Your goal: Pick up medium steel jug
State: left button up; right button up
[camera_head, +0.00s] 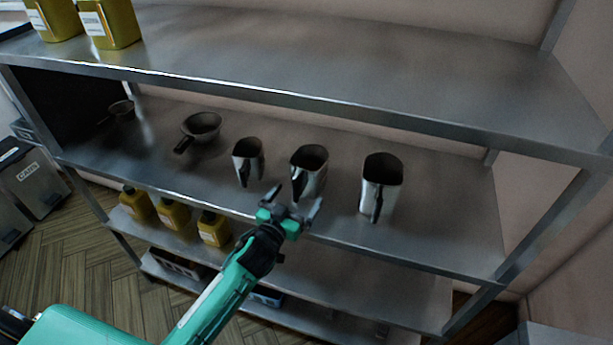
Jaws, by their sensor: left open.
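Three steel jugs stand upright in a row on the middle shelf. The medium steel jug (312,168) is the centre one, with its dark handle facing the shelf's front edge. A smaller jug (248,161) stands to its left and a larger jug (381,186) to its right. My left gripper (296,196) is open, its fingers pointing at the medium jug from the front. The fingers overlap the lower part of the handle in the picture; I cannot tell whether they touch it. Nothing shows held. My right gripper is not in view.
The upper shelf (330,65) overhangs the jugs, its front edge crossing above them. Two pans, one (202,127) nearer the jugs, sit left on the middle shelf (450,205). Yellow containers (174,213) stand below. The middle shelf is clear right of the large jug.

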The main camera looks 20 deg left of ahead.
aim_at(302, 185)
pick_arm(q)
jog(key=w+p, duration=0.1)
jog(key=w+r, duration=0.1)
jog(key=w, duration=0.1)
jog(key=shift+w+d+r+p, duration=0.15)
jog(key=shift+w+r+p, duration=0.05)
jog(key=shift+w+p, duration=0.15)
jog(key=shift+w+d+f, duration=0.1)
jog(key=shift+w+f, duration=0.05)
jog(key=shift+w, duration=0.45)
jog(key=c, duration=1.1)
jog(key=shift+c, duration=1.2)
